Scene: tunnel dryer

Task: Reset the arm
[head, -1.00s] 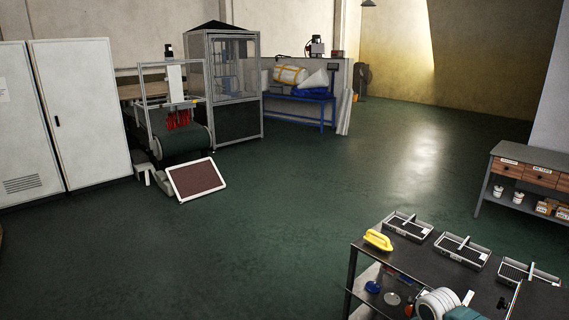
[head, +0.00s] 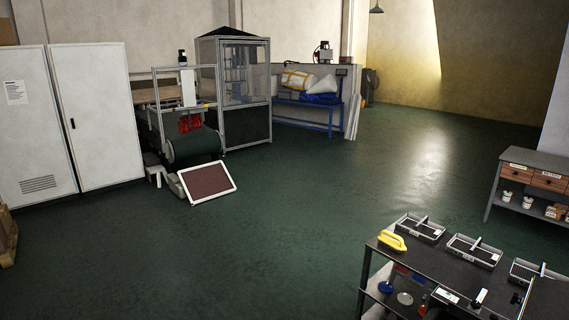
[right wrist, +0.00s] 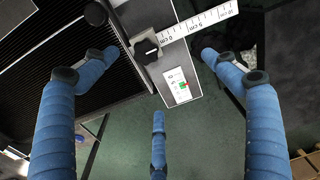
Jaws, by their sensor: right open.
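My right gripper (right wrist: 155,62) shows in the right wrist view, its blue ribbed fingers spread wide with nothing between them. Behind the fingers are a grey plate with a black knob (right wrist: 146,48), a white scale (right wrist: 200,20) and a small white label card (right wrist: 180,86). A dark ribbed surface (right wrist: 60,35) lies at the upper left. The distance from the fingers to these parts cannot be told. Neither gripper shows in the head view, and my left gripper is in no frame.
In the head view, a dark table (head: 421,262) with several trays and a yellow object (head: 392,241) stands at the lower right. A grey workbench (head: 514,177) is at the right, white cabinets (head: 98,115) at the left. The green floor (head: 280,240) between is clear.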

